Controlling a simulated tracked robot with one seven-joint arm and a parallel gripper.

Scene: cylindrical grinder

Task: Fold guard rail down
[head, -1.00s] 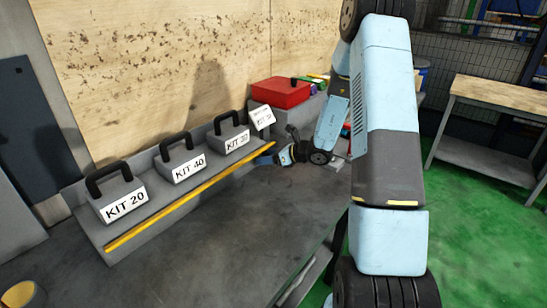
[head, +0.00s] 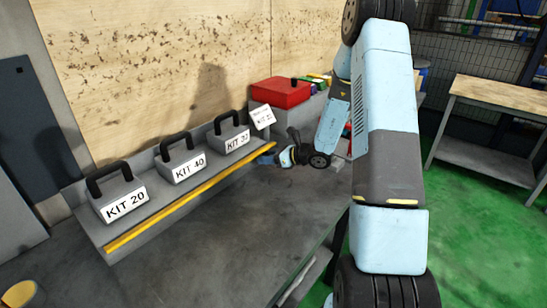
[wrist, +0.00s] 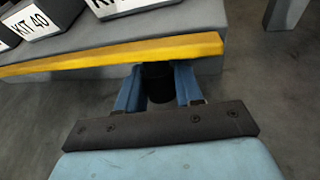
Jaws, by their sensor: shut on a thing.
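The yellow guard rail (head: 190,200) runs along the front edge of the grey kit shelf, below the kits. In the wrist view the rail (wrist: 110,55) crosses the top of the picture, with its right end in sight. My gripper (head: 266,159) is at the rail's right end, low over the bench. In the wrist view, the blue fingers of my gripper (wrist: 158,82) stand either side of a black cylindrical piece (wrist: 158,84) directly below the rail. The gripper is shut on this piece, which seems to belong to the rail; the rail hides the fingertips.
The KIT 20 (head: 121,196), KIT 40 (head: 181,162) and a third kit (head: 231,136) stand on the grey shelf behind the rail. A red box (head: 280,93) is at the back. The dark bench (head: 220,230) is clear in front of the rail.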

